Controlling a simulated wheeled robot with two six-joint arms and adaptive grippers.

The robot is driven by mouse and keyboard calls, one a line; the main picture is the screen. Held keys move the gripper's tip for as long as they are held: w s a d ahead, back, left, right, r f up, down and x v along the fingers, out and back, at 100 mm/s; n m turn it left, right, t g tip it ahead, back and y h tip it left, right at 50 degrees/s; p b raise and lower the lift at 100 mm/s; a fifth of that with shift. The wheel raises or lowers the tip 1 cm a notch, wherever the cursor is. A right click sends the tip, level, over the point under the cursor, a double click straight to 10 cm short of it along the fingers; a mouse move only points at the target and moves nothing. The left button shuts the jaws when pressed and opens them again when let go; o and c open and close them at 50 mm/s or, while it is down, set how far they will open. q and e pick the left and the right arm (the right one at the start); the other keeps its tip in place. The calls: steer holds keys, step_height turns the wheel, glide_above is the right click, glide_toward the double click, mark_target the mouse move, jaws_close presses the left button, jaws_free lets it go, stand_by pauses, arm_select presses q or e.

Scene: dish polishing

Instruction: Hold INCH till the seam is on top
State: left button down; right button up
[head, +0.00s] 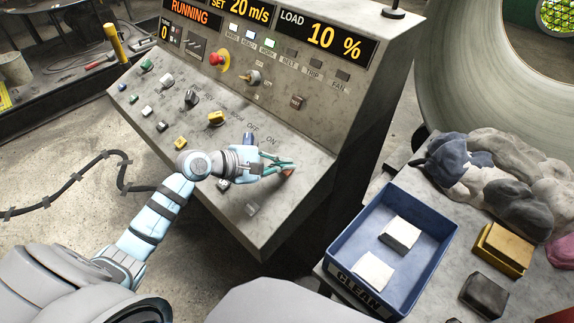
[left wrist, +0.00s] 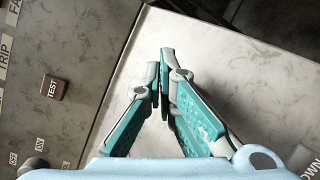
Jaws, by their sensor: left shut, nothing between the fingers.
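The grey control console (head: 310,190) fills the middle of the head view, with rows of buttons and knobs on its sloping panel. My left gripper (head: 292,164) is over the panel's right end, its teal fingers shut and empty. A small red button (head: 288,173) shows just beneath the fingertips; I cannot tell whether they touch it. No label reading INCH is legible. In the left wrist view the shut fingertips (left wrist: 163,72) are over the pale panel and hide what is under them. A large pale wheel (head: 455,85) stands at upper right; I cannot make out a seam.
The displays (head: 325,40) read RUNNING, 20 m/s and LOAD 10 %. A red stop button (head: 216,59) and a TEST button (left wrist: 52,88) are on the console. A blue bin (head: 443,215) and grey cloths (head: 500,180) occupy the right bench. A black cable (head: 100,165) lies on the floor.

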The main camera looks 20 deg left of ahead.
arm_select(q)
steer(key=shift+r, duration=0.1)
steer(key=r+p, duration=0.1)
steer(key=s+r+p, duration=0.1)
steer(key=r, duration=0.1)
steer(key=r+p, duration=0.1)
steer(key=shift+s+a+r+p, duration=0.25)
steer(key=shift+s+r+p, duration=0.1)
stand_by(0.5)
